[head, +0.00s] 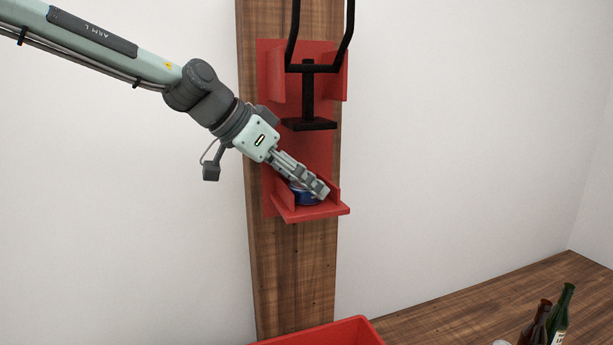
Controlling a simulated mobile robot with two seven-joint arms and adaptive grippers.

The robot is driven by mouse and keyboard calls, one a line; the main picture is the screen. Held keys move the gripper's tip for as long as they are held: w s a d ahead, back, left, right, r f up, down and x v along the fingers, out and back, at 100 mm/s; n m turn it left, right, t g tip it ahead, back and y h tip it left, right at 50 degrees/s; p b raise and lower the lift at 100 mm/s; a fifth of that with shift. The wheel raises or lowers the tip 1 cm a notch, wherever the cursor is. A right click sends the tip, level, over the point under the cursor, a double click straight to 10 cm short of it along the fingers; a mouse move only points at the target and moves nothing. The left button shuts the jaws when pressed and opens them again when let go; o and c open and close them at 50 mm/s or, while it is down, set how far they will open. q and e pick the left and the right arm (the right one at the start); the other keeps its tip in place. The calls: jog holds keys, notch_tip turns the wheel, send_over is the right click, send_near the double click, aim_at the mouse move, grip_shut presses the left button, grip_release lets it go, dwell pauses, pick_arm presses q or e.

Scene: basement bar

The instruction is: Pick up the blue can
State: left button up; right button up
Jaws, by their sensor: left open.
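The blue can (304,197) sits on the lower shelf of a red wall-mounted can crusher (310,214). Only part of the can shows, since my left gripper covers its top and right side. My left gripper (321,190) reaches down from the upper left, with its fingers right at the can. The fingers are open. I cannot tell whether they touch the can or stand around it. My right gripper is not in the view.
The crusher's black press plate (309,125) and handle (346,30) hang above the can. Red side walls flank the shelf. The crusher is fixed to a wooden post (292,270). Below are a red bin (340,332) and, at lower right, bottles (560,315) on a wooden surface (450,322).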

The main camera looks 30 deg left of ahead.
pick_arm(q)
jog(key=shift+w+d+f, duration=0.2)
jog(key=shift+w+f, duration=0.1)
jog(key=shift+f, duration=0.05)
jog(key=c, duration=0.6)
jog(key=shift+r, duration=0.25)
